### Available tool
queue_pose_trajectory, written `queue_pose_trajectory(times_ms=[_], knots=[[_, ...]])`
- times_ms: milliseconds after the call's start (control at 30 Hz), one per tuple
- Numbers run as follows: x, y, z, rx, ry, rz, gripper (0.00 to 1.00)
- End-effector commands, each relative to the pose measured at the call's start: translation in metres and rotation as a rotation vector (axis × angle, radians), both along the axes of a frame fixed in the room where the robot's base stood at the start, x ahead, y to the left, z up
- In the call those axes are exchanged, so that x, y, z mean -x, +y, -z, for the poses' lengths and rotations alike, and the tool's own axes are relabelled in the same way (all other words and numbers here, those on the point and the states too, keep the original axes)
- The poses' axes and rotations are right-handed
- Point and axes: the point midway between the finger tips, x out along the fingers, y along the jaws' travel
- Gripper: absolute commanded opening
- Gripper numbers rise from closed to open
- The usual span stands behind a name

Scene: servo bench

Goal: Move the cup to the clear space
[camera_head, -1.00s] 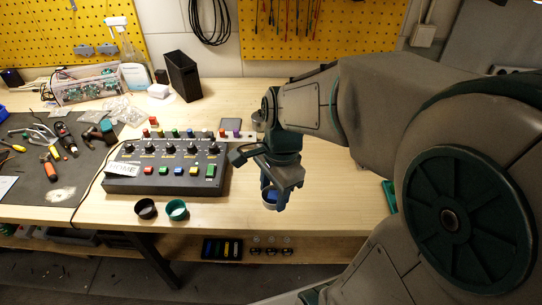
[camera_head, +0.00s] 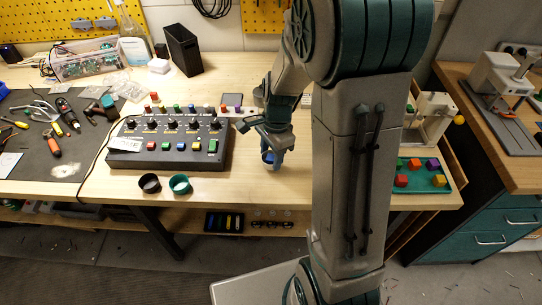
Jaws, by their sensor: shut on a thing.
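My gripper (camera_head: 272,152) points down over the bench, right of the control box. It is shut on a small blue cup (camera_head: 268,158), which is mostly hidden by the fingers. I cannot tell whether the cup touches the bench top. A black cup (camera_head: 149,184) and a green cup (camera_head: 180,185) stand side by side at the bench's front edge, left of my gripper.
A control box (camera_head: 168,145) with knobs and coloured buttons stands left of my gripper. A dark mat (camera_head: 60,165) with tools lies far left. A green tray (camera_head: 420,180) of coloured blocks is at right. My arm hides the bench between gripper and tray.

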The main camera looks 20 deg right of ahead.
Motion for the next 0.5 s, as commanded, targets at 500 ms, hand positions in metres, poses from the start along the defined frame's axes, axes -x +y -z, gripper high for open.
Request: queue_pose_trajectory(times_ms=[500], knots=[[0.000, 0.000, 0.020, 0.000, -0.001, 0.000, 0.22]])
